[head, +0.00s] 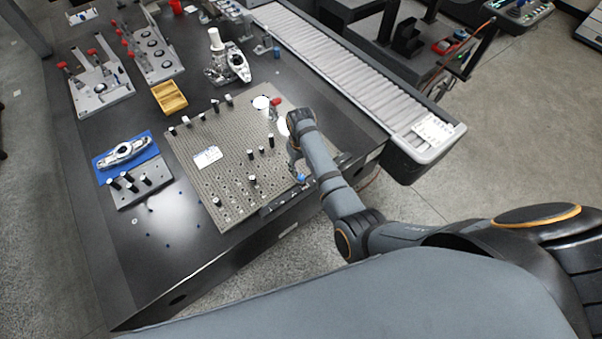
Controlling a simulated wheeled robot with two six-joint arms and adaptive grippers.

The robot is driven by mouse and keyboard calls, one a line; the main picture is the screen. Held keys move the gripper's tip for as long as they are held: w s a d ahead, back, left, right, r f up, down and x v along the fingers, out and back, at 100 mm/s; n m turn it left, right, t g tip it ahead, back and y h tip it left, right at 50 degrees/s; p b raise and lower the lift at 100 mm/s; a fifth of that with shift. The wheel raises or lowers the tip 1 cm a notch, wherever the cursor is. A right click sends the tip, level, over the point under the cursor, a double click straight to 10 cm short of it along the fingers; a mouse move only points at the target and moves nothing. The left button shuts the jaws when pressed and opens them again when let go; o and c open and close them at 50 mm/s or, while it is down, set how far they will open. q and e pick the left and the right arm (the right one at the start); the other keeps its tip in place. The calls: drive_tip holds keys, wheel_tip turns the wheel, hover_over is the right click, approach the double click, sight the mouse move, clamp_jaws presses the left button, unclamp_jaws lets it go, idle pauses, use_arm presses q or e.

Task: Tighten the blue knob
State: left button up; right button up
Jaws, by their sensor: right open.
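The blue knob (301,178) is small and sits near the front right corner of the perforated fixture plate, close to its edge. My right arm reaches in from the right over the plate, and its gripper (294,162) is just above and beside the knob in the picture. The gripper is open and partly hidden by my own wrist; I cannot tell whether a finger touches the knob. My left gripper is not in view.
The perforated plate (215,180) carries several black posts and a red-topped clamp (275,104). A blue mat (146,154) with a metal part lies left. A yellow tray (170,97) and toggle-clamp fixtures (98,88) stand behind. A roller conveyor (330,60) runs along the right.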

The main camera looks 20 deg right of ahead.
sight(301, 176)
wheel_tip(301, 176, down, 6)
drive_tip(key=shift+r, duration=0.1)
drive_tip(key=shift+c, duration=0.3)
clamp_jaws()
